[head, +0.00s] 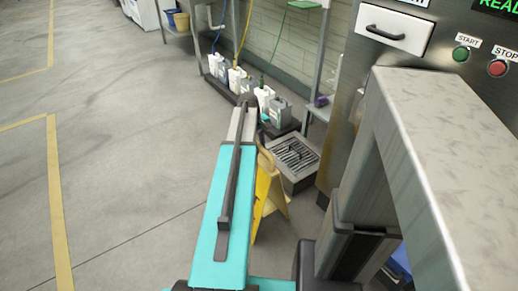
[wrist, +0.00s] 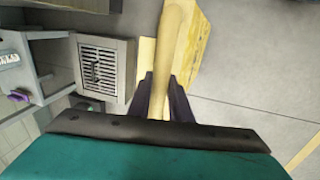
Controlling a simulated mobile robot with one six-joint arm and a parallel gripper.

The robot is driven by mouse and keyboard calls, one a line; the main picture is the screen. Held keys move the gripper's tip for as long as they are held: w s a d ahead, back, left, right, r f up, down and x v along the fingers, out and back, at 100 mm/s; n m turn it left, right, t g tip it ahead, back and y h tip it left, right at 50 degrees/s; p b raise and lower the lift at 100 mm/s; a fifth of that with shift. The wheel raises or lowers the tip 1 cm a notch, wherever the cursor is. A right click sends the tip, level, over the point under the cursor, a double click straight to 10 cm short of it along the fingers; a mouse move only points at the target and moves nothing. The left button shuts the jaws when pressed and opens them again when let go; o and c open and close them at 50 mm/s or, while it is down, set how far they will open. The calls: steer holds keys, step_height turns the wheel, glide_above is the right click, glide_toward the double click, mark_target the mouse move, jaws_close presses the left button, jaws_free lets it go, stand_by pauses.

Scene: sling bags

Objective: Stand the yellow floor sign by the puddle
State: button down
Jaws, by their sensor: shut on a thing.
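The yellow floor sign (head: 266,190) shows in the head view, partly hidden behind my teal arm. In the wrist view, a pale yellow bar of the sign (wrist: 173,38) runs up from between the two dark fingers of my gripper (wrist: 163,95). A flat yellow panel of the sign lies beside the bar. My gripper is shut on the sign. In the head view the fingers are hidden by my arm. I cannot make out a puddle in either view.
White jugs (head: 264,97) stand on a dark tray by the wall. A steel machine (head: 450,42) stands at the right. The grey floor (head: 130,140) at left is clear.

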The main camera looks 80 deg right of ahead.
stand_by(0.3)
steer(key=c, duration=1.6)
jaws_free()
steer(key=r, duration=0.4)
steer(key=w+a+r+p, duration=0.1)
steer(key=r, duration=0.7)
steer(key=shift+w+a, duration=0.3)
steer(key=shift+w, duration=0.1)
